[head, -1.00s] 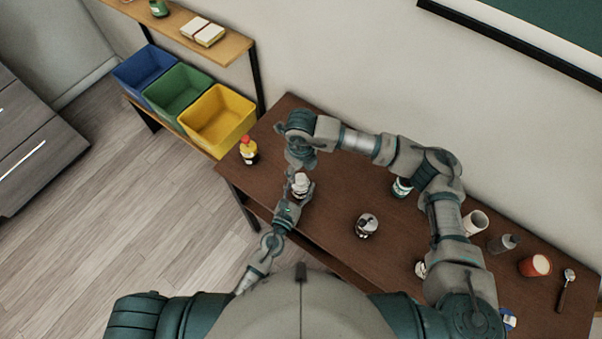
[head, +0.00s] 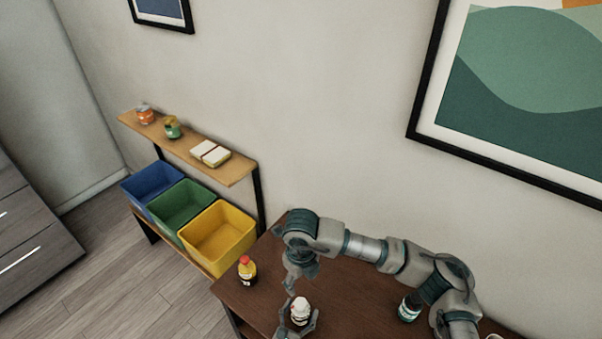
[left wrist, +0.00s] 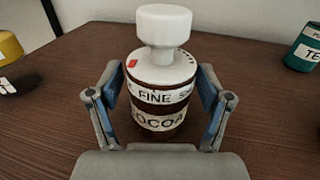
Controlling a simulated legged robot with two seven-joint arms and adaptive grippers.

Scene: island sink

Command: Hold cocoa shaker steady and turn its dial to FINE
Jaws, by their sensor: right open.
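The cocoa shaker (head: 300,312) stands upright near the table's left end, its white top uppermost. In the left wrist view the shaker (left wrist: 160,104) shows a white knob, a red mark at the left of the white collar, a band reading "FINE" and a "COCOA" label. My left gripper (head: 297,329) is around its body from the front. My right gripper (head: 294,285) is open and empty, pointing down just above and slightly left of the knob.
A red-capped bottle (head: 247,271) stands to the left on the dark table (head: 352,295). A teal-labelled container (head: 408,308) stands right, near my right arm. Blue, green and yellow bins (head: 222,240) sit beyond the table's left end, under a wooden shelf.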

